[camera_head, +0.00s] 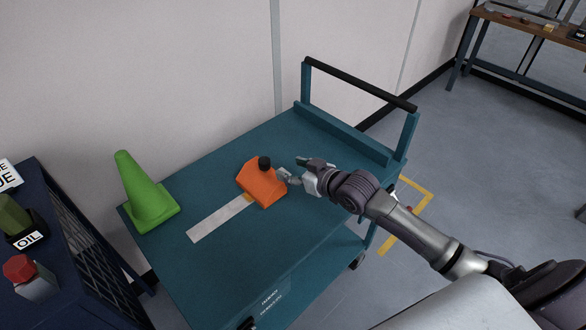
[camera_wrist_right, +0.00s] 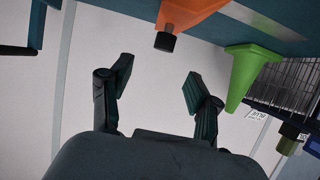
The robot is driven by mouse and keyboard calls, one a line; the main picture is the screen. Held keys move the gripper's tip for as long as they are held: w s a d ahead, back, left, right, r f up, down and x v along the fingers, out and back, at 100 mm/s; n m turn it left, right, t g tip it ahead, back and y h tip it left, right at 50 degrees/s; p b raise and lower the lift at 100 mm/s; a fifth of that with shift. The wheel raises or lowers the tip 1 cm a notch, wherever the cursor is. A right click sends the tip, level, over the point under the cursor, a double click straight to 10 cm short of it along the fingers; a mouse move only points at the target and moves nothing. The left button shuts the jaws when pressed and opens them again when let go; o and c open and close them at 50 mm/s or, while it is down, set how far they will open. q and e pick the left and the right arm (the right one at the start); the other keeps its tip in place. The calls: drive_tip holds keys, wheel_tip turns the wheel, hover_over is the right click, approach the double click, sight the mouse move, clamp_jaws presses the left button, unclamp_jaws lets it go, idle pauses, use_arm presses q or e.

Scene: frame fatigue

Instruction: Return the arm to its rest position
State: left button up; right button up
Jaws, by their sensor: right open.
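My right gripper (camera_head: 293,170) is over the teal cart, close to the right side of an orange object with a black knob (camera_head: 262,187). In the right wrist view my right gripper (camera_wrist_right: 158,85) has its two fingers spread wide with nothing between them. The orange object (camera_wrist_right: 188,12) shows there at the top, beyond the fingertips and apart from them. In the head view the right arm reaches in from the lower right. My left gripper is in neither view.
The teal cart (camera_head: 215,257) carries a green cone (camera_head: 147,195) and a flat pale strip (camera_head: 220,218). Its raised black handle (camera_head: 360,84) stands behind the gripper. A dark rack (camera_head: 75,262) with bottles is at left. A workbench (camera_head: 520,27) stands far right; grey floor between is open.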

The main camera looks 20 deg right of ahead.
idle(0.3)
drive_tip(key=s+a+f+g, duration=0.1)
drive_tip(key=s+a+f, duration=0.1)
drive_tip(key=s, duration=0.3)
drive_tip(key=s+a+f+g+h, duration=0.1)
drive_tip(key=s+a+f, duration=0.1)
drive_tip(key=s+f, duration=0.1)
drive_tip(key=s+a+f+g, duration=0.2)
drive_tip(key=s, duration=0.4)
drive_tip(key=shift+s+f+h, duration=0.15)
drive_tip(key=shift+s+h, duration=0.15)
drive_tip(key=shift+s, duration=0.05)
drive_tip(key=s+d+m+g+h, duration=0.25)
drive_tip(key=s+g, duration=0.25)
drive_tip(key=s, duration=1.3)
wheel_tip(320, 180, down, 26)
drive_tip(key=g, duration=0.1)
drive_tip(key=s+d+f+g, duration=0.1)
drive_tip(key=s+d+f, duration=0.2)
drive_tip(key=s+f, duration=1.4)
drive_tip(key=shift+s+n+g, duration=0.25)
drive_tip(key=shift+n+g, duration=0.05)
drive_tip(key=shift+n, duration=0.15)
